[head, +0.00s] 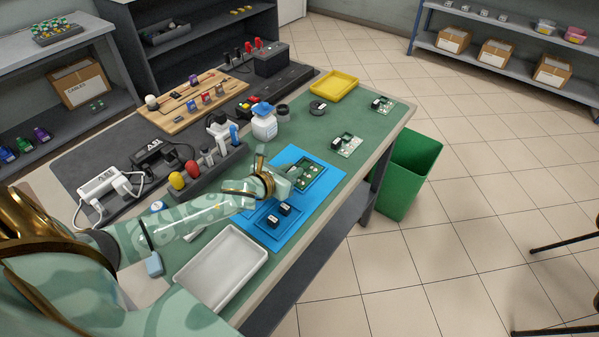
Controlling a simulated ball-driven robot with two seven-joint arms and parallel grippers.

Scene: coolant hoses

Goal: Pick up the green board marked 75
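Three green boards show in the head view. One (311,174) lies on the blue mat (322,194), one (349,147) lies on the green table top just beyond the mat, and one (382,104) lies near the table's far right corner. Their markings are too small to read, so I cannot tell which is 75. My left gripper (285,181) is over the mat, just left of the board there, and partly hides that board's near side. Whether its fingers are open or shut, or touch the board, is unclear. My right gripper is not in view.
Two small black blocks (279,215) sit on the near part of the mat. A white tray (225,267) lies at the near end, a yellow tray (335,86) at the far end. A white bottle (264,123) stands left of the mat. A green bin (408,174) stands beside the table.

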